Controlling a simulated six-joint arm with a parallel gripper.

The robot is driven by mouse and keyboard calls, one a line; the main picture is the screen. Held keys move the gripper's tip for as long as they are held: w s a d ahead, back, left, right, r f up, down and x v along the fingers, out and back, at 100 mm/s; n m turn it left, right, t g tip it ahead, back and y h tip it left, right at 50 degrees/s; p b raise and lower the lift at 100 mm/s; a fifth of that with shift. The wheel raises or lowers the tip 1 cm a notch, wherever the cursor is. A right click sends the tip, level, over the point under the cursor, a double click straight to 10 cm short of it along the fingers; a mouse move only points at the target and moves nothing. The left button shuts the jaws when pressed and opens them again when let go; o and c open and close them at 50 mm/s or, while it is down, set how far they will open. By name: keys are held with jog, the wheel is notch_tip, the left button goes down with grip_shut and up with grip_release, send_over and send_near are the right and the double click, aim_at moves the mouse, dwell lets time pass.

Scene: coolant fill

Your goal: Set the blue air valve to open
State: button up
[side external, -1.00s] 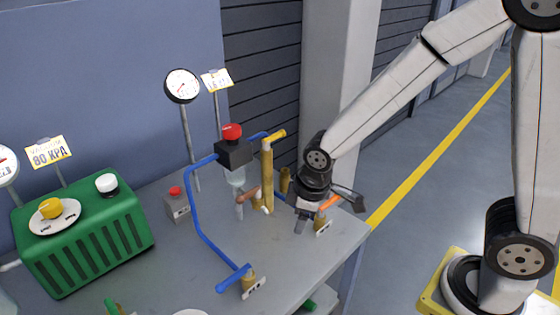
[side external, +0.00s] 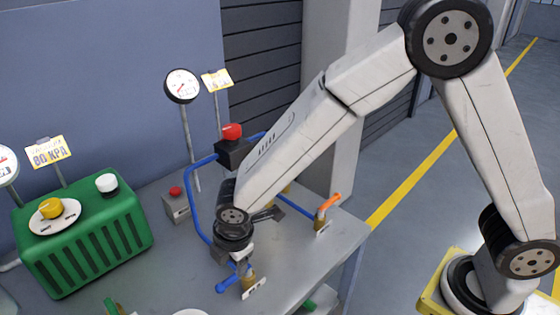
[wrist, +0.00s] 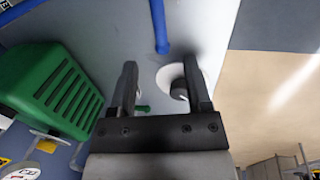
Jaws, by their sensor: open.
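The blue air valve has a brass body (side external: 250,283) with a pale label plate, near the front edge of the bench. Its blue handle (side external: 226,285) points toward lower left in the side view. A blue hose (side external: 192,200) runs down to it. My gripper (side external: 240,262) is just above the valve and hides part of the handle and hose end; I cannot tell whether it touches. In the wrist view my gripper (wrist: 163,85) is open, with no valve visible between the fingers. A blue length (wrist: 158,25) lies beyond the fingertips.
An orange-handled valve (side external: 328,206) stands to the right. A green ribbed unit (side external: 85,240) with yellow and white knobs is at the left. A red-capped black block (side external: 232,152) and a gauge (side external: 182,86) stand behind. A white disc (wrist: 168,78) shows in the wrist view.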

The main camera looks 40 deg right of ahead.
aim_at(231, 278)
jog(key=shift+w+f, duration=0.25)
jog(key=shift+f, duration=0.9)
jog(key=shift+w+f, duration=0.2)
jog(key=shift+f, duration=1)
jog(key=shift+w+f, duration=0.25)
jog(key=shift+f, duration=0.9)
grip_shut()
